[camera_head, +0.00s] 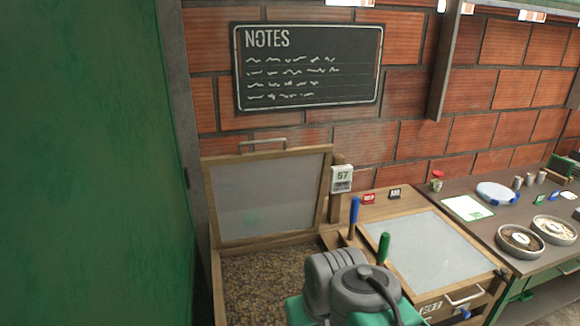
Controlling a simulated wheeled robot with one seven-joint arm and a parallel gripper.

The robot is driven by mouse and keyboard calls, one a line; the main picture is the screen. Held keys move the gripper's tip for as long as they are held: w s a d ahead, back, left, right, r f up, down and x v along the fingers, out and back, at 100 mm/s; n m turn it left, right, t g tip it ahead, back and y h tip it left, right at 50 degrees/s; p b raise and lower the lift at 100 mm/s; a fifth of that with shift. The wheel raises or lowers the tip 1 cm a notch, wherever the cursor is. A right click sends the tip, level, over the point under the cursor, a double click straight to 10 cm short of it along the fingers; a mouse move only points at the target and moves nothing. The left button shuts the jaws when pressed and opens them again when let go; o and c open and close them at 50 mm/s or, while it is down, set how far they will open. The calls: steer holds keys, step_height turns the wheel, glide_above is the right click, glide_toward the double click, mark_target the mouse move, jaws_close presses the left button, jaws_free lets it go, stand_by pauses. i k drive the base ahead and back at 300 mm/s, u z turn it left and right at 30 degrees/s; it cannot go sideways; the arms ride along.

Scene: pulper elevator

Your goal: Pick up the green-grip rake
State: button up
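A green grip (383,248), the upright handle end of the green-grip rake, stands near the left edge of the closed, pale-topped wooden box. Its lower end is hidden behind the grey and green part at bottom centre, which looks like my arm. A blue grip (353,218) stands upright just behind and to the left of it. The rake heads cannot be made out. My gripper's fingers are not visible.
An open wooden bin (270,270) of brownish beans has its lid (271,195) raised. The pale-topped box (430,250) is right of the grips. A counter with round trays (521,240) lies farther right. A large green panel (85,160) blocks the left side.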

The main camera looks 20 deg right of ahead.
mark_target(385, 238)
steer(key=z, duration=0.95)
